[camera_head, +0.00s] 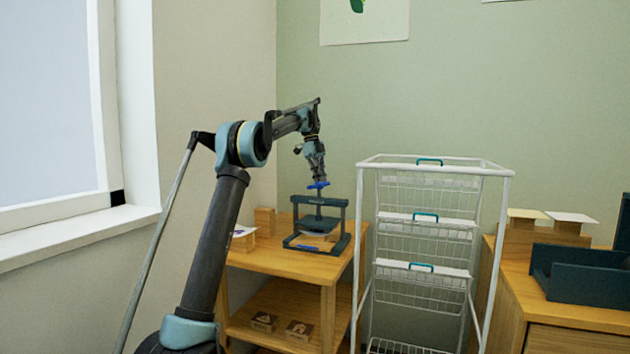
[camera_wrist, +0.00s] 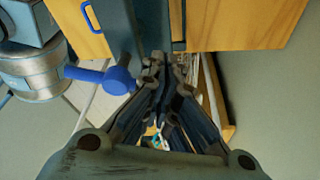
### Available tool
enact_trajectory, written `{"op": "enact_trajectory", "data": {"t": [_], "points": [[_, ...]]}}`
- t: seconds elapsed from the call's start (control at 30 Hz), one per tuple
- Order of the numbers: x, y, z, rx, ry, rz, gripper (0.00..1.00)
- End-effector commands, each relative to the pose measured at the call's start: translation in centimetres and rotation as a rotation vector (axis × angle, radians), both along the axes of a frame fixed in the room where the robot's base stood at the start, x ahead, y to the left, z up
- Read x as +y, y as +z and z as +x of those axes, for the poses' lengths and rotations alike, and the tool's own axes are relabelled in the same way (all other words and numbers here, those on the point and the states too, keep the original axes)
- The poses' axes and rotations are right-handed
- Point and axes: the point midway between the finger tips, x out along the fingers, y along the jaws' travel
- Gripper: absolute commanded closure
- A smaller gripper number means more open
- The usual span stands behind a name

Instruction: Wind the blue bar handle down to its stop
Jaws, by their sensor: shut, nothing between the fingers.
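The blue bar handle (camera_head: 318,185) sits on top of the screw of a small dark teal press (camera_head: 346,225). The press stands upright on a wooden table, with its plate partway down the frame over a pale block. My gripper (camera_head: 319,179) is just above the handle, pointing down. In the wrist view the shut, empty fingers (camera_wrist: 157,62) lie beside the blue bar handle (camera_wrist: 92,75), whose round end is close to the left finger. I cannot tell whether they touch. The press frame (camera_wrist: 120,28) runs behind the fingers.
The wooden table (camera_head: 265,263) also bears a wooden block (camera_head: 264,221) and a small card-topped piece. A white wire drawer rack (camera_head: 430,215) stands close on the right. A wall and window sill (camera_head: 80,232) are on the left. A wooden cabinet (camera_head: 580,305) is at far right.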

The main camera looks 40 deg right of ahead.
Motion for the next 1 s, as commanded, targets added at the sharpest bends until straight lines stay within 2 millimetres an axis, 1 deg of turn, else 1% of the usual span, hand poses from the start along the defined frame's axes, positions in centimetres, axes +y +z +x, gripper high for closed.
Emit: {"op": "enact_trajectory", "data": {"t": [0.43,1.0], "points": [[0.02,-0.01,-0.44,0.0,-0.001,0.0,1.0],[0.22,-0.01,-0.91,0.001,-0.059,0.0,1.0]]}}
